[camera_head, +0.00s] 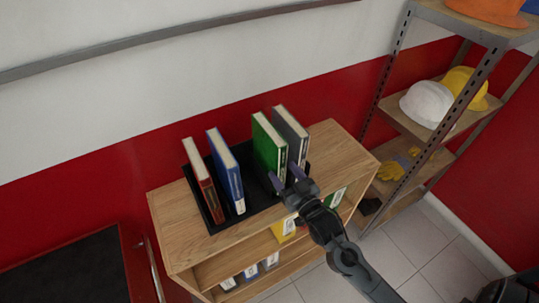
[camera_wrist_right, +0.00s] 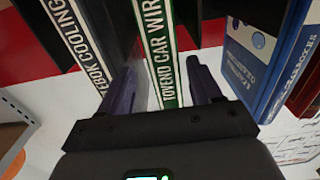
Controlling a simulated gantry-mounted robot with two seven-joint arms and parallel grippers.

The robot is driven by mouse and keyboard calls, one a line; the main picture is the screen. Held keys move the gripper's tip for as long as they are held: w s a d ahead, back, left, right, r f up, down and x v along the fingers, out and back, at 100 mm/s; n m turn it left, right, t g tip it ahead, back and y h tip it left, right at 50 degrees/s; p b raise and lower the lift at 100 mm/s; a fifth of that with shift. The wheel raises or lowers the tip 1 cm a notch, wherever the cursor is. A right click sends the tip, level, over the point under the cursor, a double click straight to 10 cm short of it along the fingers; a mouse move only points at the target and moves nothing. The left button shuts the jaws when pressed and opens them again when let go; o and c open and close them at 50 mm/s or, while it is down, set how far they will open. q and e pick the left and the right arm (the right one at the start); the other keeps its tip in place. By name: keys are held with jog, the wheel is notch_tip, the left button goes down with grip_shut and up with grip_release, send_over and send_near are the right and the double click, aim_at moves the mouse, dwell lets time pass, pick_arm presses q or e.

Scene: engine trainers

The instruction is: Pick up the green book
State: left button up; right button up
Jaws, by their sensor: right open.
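The green book (camera_head: 266,146) stands upright in a black tray (camera_head: 215,221) on top of the wooden bookcase, just left of a grey book. My right gripper (camera_head: 284,174) is open at the front of the green book. In the right wrist view the fingers of the right gripper (camera_wrist_right: 163,88) lie to either side of the lower spine of the green book (camera_wrist_right: 159,45), with the spine between them. I cannot tell whether either finger touches it. My left gripper is not in view.
The grey book (camera_head: 291,132) stands close to the right of the green one. A blue book (camera_head: 225,166) and a red book (camera_head: 203,182) stand to the left, across a gap. A metal shelf (camera_head: 398,121) with hard hats stands at the right.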

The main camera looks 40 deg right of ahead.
aim_at(273, 162)
jog(key=shift+w+d+f+p, duration=0.15)
jog(key=shift+w+p, duration=0.2)
jog(key=shift+w, duration=1.2)
jog(key=shift+w+d+p, duration=0.1)
jog(key=shift+w+p, duration=0.2)
jog(key=shift+w, duration=1.2)
grip_shut()
